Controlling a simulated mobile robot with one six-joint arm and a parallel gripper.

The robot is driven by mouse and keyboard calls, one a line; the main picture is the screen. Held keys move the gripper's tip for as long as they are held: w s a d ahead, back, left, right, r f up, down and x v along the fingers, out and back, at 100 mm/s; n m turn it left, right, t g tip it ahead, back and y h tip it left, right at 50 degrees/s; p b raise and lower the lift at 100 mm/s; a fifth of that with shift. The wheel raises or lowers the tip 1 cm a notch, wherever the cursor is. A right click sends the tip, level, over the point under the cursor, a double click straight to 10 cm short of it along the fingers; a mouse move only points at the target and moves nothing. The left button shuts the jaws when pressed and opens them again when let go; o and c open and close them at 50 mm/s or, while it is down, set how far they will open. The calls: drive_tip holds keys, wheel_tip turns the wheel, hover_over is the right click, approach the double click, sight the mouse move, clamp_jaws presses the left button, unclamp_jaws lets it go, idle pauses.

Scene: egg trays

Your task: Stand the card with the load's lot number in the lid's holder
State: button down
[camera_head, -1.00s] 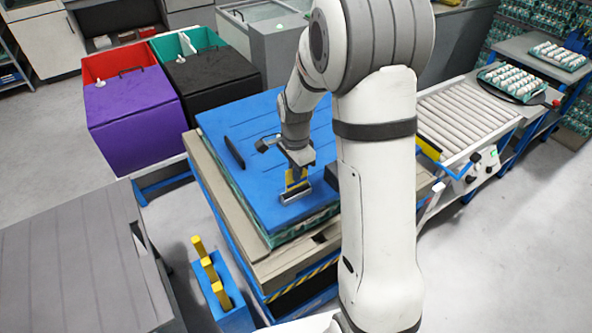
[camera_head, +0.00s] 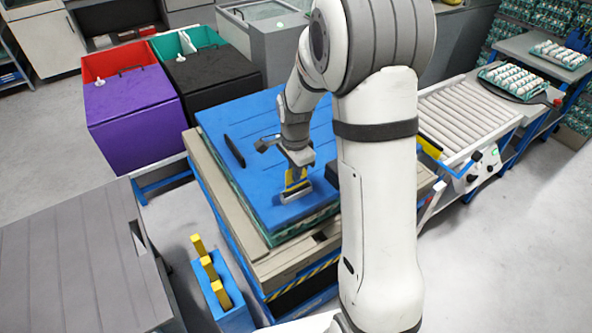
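The blue lid (camera_head: 262,117) lies on top of the stacked load in the middle of the picture. A small grey holder (camera_head: 290,195) sits on the lid's near part. My gripper (camera_head: 296,178) is over the lid, pointing down, right above the holder. The card's lot number cannot be read here.
A blue rack (camera_head: 232,312) with several yellow cards stands on the floor at the load's near left. A dark handle (camera_head: 235,151) rises from the lid's left side. A grey table (camera_head: 70,260), purple bin (camera_head: 130,108) and roller conveyor (camera_head: 470,115) surround the load.

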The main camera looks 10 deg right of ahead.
sight(295, 188)
drive_tip(key=shift+f+b, duration=1.3)
drive_tip(key=shift+f, duration=0.5)
drive_tip(key=c, duration=1.6)
unclamp_jaws()
drive_tip(key=shift+o, duration=0.2)
drive_tip(key=shift+r, duration=0.15)
